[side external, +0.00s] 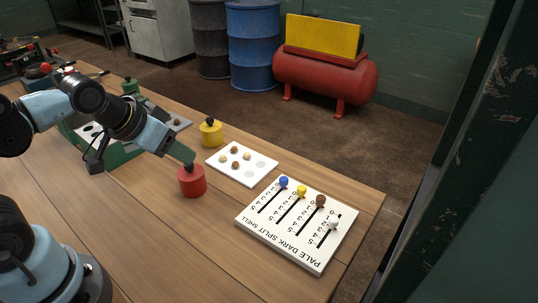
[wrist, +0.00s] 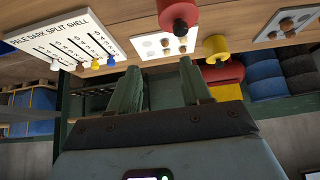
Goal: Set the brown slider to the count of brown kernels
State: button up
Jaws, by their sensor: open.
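The slider board (side external: 285,243) has slots with blue, yellow, brown and white knobs. The brown slider knob (side external: 320,201) sits at the far end of its slot, near the 0 end. The white knob (side external: 332,225) stands partway down its slot. The board also shows in the wrist view (wrist: 45,42). A white card (side external: 260,180) holds several kernels, some brown (side external: 234,150) and some tan (side external: 222,159); other wells look empty. My gripper (wrist: 160,85) is open and empty. In the side view its green fingers are just above a red weight (side external: 192,182); contact is unclear.
A yellow weight (side external: 211,133) stands behind the card. A green-framed fixture (side external: 120,155) is at the left, partly behind my arm. Barrels (side external: 252,50) and a red tank (side external: 325,80) stand on the floor beyond. Bare wood (side external: 225,200) lies between red weight and board.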

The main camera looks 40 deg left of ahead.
dwell(0.4)
jog(key=w+d+r+g, duration=0.2)
jog(key=w+d+r, duration=0.3)
jog(key=w, duration=0.1)
jog(key=n+g, duration=0.3)
jog(key=g, duration=0.2)
send_over(321, 197)
notch_tip(321, 197, down, 4)
notch_tip(321, 197, down, 12)
jog(key=shift+r, duration=0.2)
grip_shut()
